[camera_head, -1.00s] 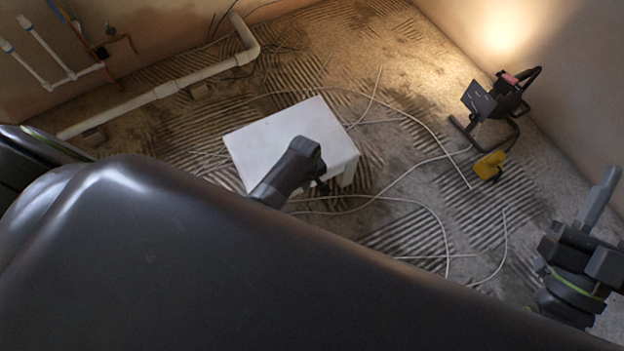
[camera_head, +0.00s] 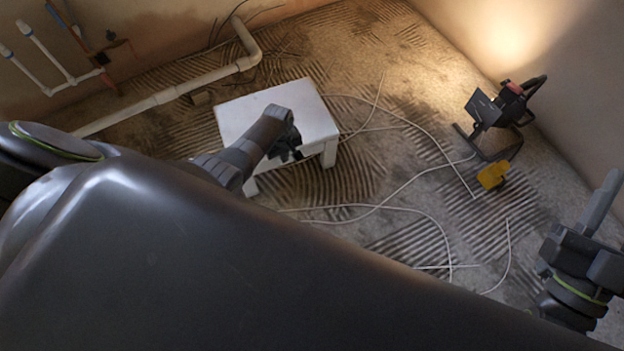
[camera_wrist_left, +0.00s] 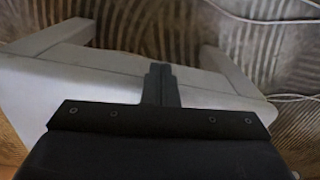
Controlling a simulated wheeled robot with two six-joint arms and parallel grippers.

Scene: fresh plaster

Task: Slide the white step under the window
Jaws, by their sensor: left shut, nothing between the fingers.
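The white step (camera_head: 240,118) stands upright on the ridged floor in the head view, with its legs showing at the front. My left gripper (camera_head: 290,147) is over its near side and hides part of the top. The left wrist view shows the step's pale surface (camera_wrist_left: 35,85) and legs behind my left gripper (camera_wrist_left: 160,72), whose fingers are together and empty. I cannot tell whether the fingers touch the step. My right gripper (camera_head: 602,203) is at the right edge, far from the step; its finger gap is unclear. No window is in view.
A white pipe (camera_head: 165,95) runs along the back wall behind the step. Loose pale cables (camera_head: 400,182) lie on the floor to its right. A work lamp (camera_head: 497,112) on a stand and a yellow object (camera_head: 492,175) are near the right wall.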

